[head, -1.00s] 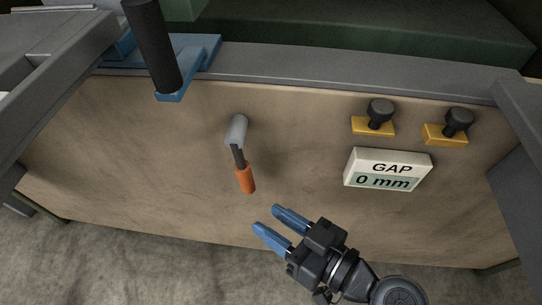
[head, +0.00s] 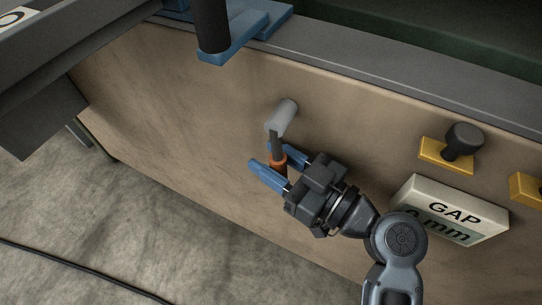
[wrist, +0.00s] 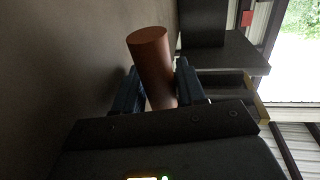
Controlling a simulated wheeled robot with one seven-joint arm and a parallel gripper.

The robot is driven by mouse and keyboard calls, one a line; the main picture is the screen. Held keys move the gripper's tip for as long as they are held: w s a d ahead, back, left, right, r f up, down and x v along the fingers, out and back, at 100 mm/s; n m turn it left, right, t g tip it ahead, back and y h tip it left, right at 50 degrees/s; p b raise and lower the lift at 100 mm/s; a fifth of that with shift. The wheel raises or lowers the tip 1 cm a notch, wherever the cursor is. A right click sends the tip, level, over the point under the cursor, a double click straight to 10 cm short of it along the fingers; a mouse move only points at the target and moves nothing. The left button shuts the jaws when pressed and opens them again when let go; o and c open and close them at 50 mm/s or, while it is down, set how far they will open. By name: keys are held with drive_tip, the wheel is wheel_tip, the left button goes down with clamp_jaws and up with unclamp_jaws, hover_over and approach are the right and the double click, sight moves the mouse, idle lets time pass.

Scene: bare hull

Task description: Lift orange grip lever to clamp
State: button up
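In the wrist view the orange grip (wrist: 152,62) stands between the two blue fingers (wrist: 160,90). The fingers are apart, and a narrow gap seems to show beside the grip. The grip's lower part is hidden by my gripper in the head view.
A blue bracket with a black post (head: 213,30) is above the lever. The panel left of the lever is clear.

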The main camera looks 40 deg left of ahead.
drive_tip(key=shift+a, duration=0.3)
clamp_jaws()
idle(0.3)
